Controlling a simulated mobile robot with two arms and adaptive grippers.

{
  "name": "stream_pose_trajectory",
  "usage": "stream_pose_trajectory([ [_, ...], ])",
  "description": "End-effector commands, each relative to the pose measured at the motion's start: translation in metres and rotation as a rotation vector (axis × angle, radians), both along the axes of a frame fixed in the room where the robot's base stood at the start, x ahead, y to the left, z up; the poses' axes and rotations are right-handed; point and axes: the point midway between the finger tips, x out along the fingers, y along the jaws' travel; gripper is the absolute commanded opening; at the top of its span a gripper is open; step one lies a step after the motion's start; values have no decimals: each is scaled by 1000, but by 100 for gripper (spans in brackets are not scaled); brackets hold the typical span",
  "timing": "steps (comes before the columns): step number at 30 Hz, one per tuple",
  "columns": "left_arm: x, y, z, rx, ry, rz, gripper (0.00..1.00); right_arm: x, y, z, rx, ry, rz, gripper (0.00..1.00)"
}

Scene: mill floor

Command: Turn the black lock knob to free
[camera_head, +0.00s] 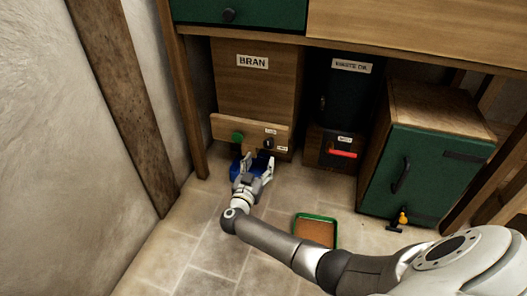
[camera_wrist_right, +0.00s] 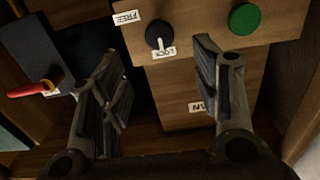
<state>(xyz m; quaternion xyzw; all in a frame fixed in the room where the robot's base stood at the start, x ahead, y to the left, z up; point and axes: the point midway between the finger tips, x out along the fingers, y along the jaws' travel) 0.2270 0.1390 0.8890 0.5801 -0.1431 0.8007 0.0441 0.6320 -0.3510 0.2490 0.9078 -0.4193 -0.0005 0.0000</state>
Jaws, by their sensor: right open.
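The black lock knob (camera_wrist_right: 158,35) sits on the wooden front panel. Its white pointer is at the LOCK label (camera_wrist_right: 163,52). The FREE label (camera_wrist_right: 127,17) is up and to the left of it in the right wrist view. In the head view the knob (camera_head: 268,144) is small, just beyond my right gripper (camera_head: 259,167). In the right wrist view my right gripper (camera_wrist_right: 160,65) is open and empty, its fingers either side of and short of the knob, apart from it. My left gripper is not in view.
A green round knob (camera_wrist_right: 244,19) is on the same panel, below the BRAN bin (camera_head: 254,85). A red lever (camera_head: 342,153) is to the right. A green cabinet (camera_head: 425,172) stands at the right. A green-rimmed tray (camera_head: 335,233) lies on the floor.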

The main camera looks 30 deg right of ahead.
Motion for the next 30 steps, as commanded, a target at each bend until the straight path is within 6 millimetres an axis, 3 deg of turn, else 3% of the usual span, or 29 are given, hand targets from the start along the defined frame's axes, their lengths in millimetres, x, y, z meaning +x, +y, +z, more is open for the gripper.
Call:
stream_pose_trajectory([
  [6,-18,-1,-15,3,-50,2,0,26,-31,-5,-4,-3,0,57],
  [15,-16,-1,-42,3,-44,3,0,52,-61,-3,-2,-2,1,57],
  [30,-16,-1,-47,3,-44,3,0,59,-69,0,-1,-1,1,55],
])
